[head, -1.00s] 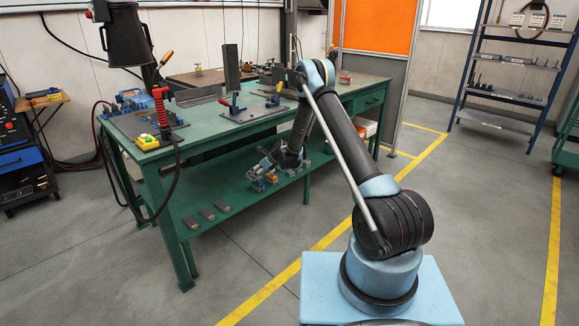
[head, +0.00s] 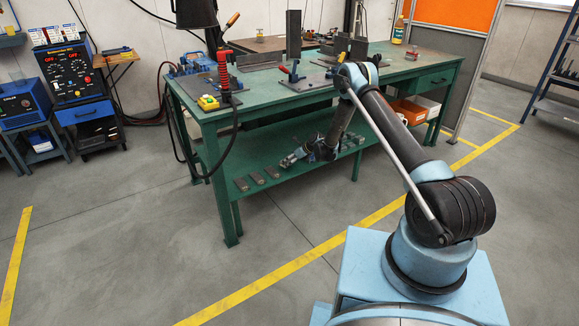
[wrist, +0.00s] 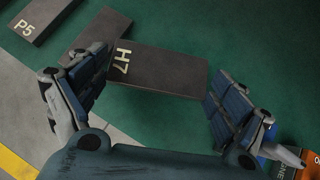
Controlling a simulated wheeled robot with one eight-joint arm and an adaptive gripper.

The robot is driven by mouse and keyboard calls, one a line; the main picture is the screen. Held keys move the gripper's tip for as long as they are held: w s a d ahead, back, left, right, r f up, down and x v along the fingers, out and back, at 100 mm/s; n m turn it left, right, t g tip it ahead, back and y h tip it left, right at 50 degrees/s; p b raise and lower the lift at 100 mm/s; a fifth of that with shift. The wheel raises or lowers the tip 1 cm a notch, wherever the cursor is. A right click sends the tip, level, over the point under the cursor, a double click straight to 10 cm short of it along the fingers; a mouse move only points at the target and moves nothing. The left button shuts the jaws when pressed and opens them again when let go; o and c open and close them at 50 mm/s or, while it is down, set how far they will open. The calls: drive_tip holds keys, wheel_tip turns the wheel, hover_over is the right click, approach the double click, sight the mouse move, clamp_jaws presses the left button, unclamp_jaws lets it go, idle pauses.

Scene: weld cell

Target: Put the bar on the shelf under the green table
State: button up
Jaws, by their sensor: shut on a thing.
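A dark flat bar marked H7 (wrist: 160,72) lies between the two fingers of my gripper (wrist: 158,85) in the wrist view, its ends against the finger pads. In the head view my gripper (head: 290,160) reaches under the green table (head: 222,190), low over its green shelf (head: 300,180). The held bar is too small to tell there. The wrist view shows green surface below the bar; whether the bar touches it I cannot tell. Another dark bar is partly hidden beneath H7, and a bar marked P5 (wrist: 42,15) lies at the upper left.
Several dark bars, such as one at the shelf's left end (head: 241,184), lie on the shelf. Small items and orange-and-white boxes (head: 412,110) are to the right. The tabletop above and a table leg (head: 223,205) bound the space. The floor in front is clear.

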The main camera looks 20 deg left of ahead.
sight(290, 169)
drive_tip(key=shift+f, duration=2.1)
drive_tip(key=o, duration=1.5)
